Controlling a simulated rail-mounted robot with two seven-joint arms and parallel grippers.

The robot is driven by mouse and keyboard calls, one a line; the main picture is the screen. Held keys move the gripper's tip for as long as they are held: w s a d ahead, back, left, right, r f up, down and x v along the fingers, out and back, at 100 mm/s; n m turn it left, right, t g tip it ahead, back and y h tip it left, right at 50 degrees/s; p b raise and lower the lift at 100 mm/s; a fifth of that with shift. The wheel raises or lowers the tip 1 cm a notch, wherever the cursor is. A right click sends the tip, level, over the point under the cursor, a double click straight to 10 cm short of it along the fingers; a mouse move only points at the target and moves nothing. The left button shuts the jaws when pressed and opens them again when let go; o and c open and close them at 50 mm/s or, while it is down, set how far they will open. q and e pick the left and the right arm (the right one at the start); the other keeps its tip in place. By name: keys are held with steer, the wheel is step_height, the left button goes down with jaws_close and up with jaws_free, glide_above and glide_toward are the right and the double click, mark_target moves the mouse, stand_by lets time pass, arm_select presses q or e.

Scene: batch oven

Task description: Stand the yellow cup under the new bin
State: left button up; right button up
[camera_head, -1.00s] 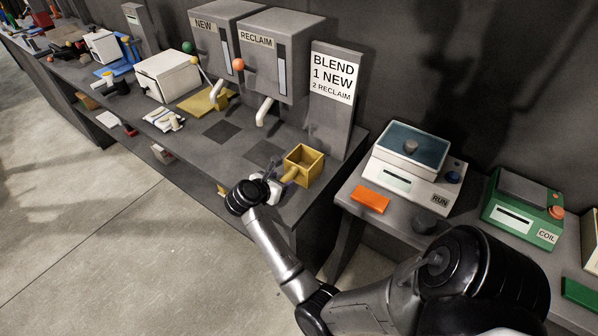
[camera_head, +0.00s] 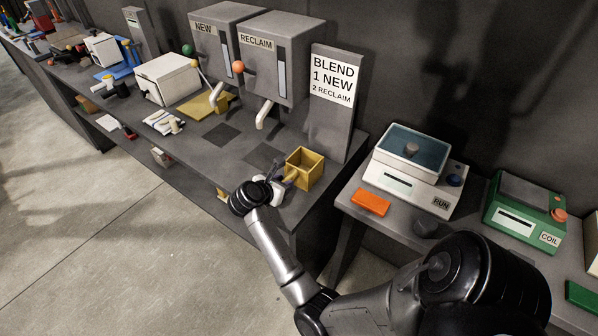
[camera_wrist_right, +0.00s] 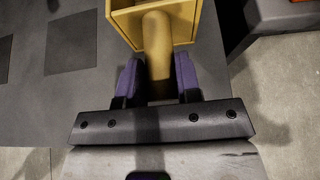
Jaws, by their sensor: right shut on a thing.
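The yellow cup (camera_head: 304,168) is a square, open-topped box with a handle, upright at the right end of the long grey bench. My right gripper (camera_head: 283,181) is shut on its handle. In the right wrist view the handle of the yellow cup (camera_wrist_right: 158,45) runs between the purple fingers of the right gripper (camera_wrist_right: 159,82). I cannot tell whether the cup's base touches the bench. The new bin (camera_head: 228,40), a grey box labelled NEW, stands further left at the back, with a pale chute below it. My left gripper is not in view.
The reclaim bin (camera_head: 275,60) stands between the new bin and the blend sign (camera_head: 332,78). Dark square pads (camera_head: 221,134) lie on the bench in front. A yellow scoop-like piece (camera_head: 205,104) lies below the new bin. A white box (camera_head: 167,79) is further left.

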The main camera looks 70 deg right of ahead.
jaws_close()
steer(key=shift+r, duration=0.25)
steer(key=shift+r+p, duration=1.05)
steer(key=shift+r, duration=0.7)
